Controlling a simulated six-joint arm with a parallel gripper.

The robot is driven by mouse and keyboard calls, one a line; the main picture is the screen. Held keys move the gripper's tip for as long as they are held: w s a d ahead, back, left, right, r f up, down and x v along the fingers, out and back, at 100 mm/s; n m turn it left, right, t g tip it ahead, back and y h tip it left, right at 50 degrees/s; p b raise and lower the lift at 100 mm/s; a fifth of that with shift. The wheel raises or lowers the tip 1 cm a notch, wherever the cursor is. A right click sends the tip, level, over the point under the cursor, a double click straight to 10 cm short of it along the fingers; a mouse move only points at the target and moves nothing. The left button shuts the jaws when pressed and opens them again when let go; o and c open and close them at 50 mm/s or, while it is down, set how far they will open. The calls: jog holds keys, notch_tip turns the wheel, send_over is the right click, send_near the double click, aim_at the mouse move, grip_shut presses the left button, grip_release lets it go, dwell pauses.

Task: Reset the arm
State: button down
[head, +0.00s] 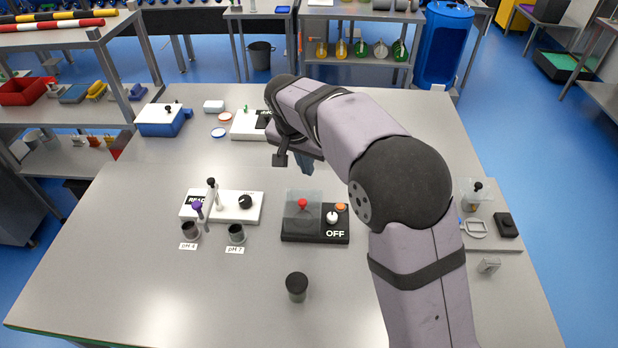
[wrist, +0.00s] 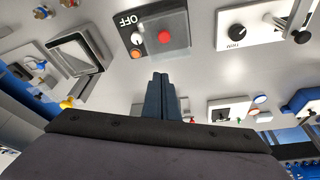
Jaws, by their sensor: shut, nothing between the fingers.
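My gripper (head: 306,164) hangs above the middle of the table, behind the dark OFF box in the head view. Its fingers are partly hidden by my own wrist there. In the wrist view my gripper (wrist: 160,78) shows its two dark fingers pressed together, with nothing between them. The fingertips are apart from the OFF box (wrist: 128,40), which has a red button under a clear cover, an orange button and a white knob. My arm reaches in from the right side of the head view and bends over the table.
A white READ box (head: 225,213) with a probe stands left, with two dark cups (head: 236,233) before it. A black-lidded jar (head: 297,287) stands in front. A blue box (head: 162,120) sits back left. A grey board (head: 488,240) lies right. The table's front left is clear.

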jog(key=shift+s+a+r, duration=0.1)
jog(key=shift+s+r, duration=0.15)
jog(key=shift+r, duration=0.45)
jog(key=s+d+f+n+g, duration=0.2)
jog(key=s+d+f, duration=0.2)
jog(key=s+d, duration=0.7)
jog(key=s+d+f+n, duration=0.1)
jog(key=s+d+f, duration=0.2)
jog(key=s, duration=0.5)
jog(key=s+d+f+n+g+y, duration=0.1)
jog(key=s+d+f, duration=0.2)
jog(key=s+d, duration=0.2)
jog(key=s, duration=0.3)
jog(key=shift+f+g, duration=0.3)
jog(key=shift+d, duration=0.1)
